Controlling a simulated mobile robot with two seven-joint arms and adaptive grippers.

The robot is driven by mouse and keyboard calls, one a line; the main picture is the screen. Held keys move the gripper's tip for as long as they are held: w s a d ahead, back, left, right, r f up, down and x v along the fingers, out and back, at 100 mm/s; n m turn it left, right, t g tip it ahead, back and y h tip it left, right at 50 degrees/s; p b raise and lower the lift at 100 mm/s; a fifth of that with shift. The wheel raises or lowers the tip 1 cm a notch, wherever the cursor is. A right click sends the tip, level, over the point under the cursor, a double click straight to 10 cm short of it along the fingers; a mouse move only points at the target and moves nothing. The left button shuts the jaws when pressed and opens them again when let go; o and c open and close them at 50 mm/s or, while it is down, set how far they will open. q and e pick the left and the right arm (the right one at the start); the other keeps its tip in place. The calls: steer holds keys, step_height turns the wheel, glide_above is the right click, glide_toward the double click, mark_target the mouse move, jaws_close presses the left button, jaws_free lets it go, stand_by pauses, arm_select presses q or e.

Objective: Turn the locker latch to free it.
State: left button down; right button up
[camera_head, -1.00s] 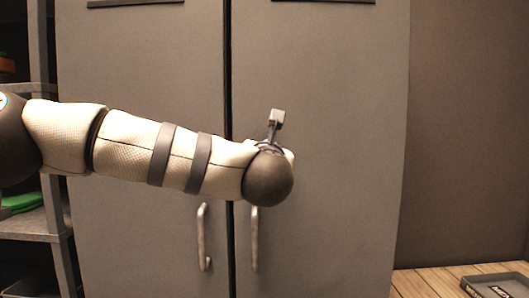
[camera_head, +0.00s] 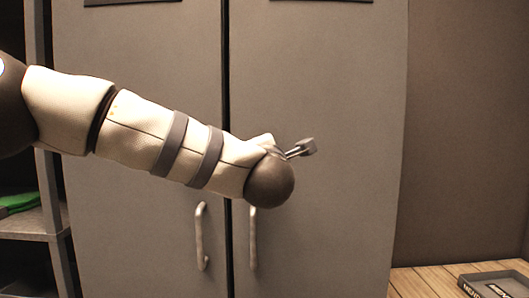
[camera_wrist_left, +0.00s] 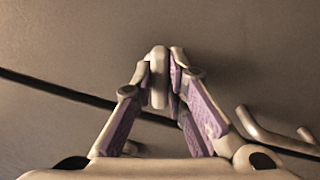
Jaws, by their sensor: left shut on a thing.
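The locker latch (camera_wrist_left: 158,80) is a pale, narrow, rounded handle on the grey locker front. In the left wrist view it sits between the fingertips of my left gripper (camera_wrist_left: 162,70), which is shut on it. The fingers have purple inner pads. My right gripper is in neither view.
Two upright metal handles, left (camera_head: 202,237) and right (camera_head: 253,240), stand on the doors just below my arm. A shelf rack (camera_head: 45,225) is at the left. A dark tray (camera_head: 497,284) lies on a wooden surface at the lower right.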

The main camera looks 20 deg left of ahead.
arm_select(q)
steer(key=shift+f+m, duration=0.1)
steer(key=shift+m, duration=2)
steer(key=c, duration=1.6)
jaws_free()
steer(key=v, duration=1.2)
